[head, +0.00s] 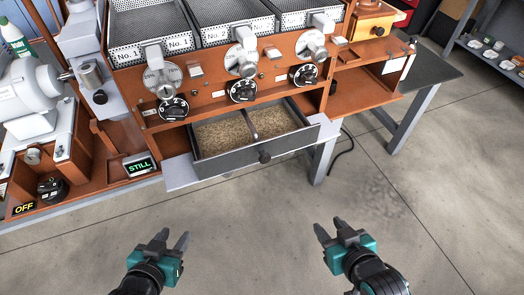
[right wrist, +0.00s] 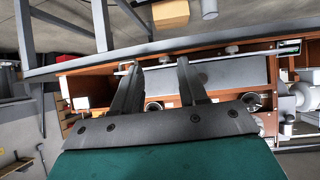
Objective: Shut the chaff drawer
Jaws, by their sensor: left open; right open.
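The chaff drawer (head: 232,162) is pulled out from the lower front of the brown roaster frame in the head view. My left gripper (head: 173,239) is open and empty over the floor, in front of and below the drawer. My right gripper (head: 337,230) is open and empty, also in front of the drawer and to its right. In the right wrist view, the right gripper's fingers (right wrist: 158,80) are apart with nothing between them, with the roaster behind.
Above the drawer are several dials and levers, including a black dial (head: 242,91), under perforated trays (head: 140,50). A display reading STILL (head: 139,166) stands left of the drawer. A table leg (head: 324,160) is at its right. The floor in front (head: 250,235) is clear.

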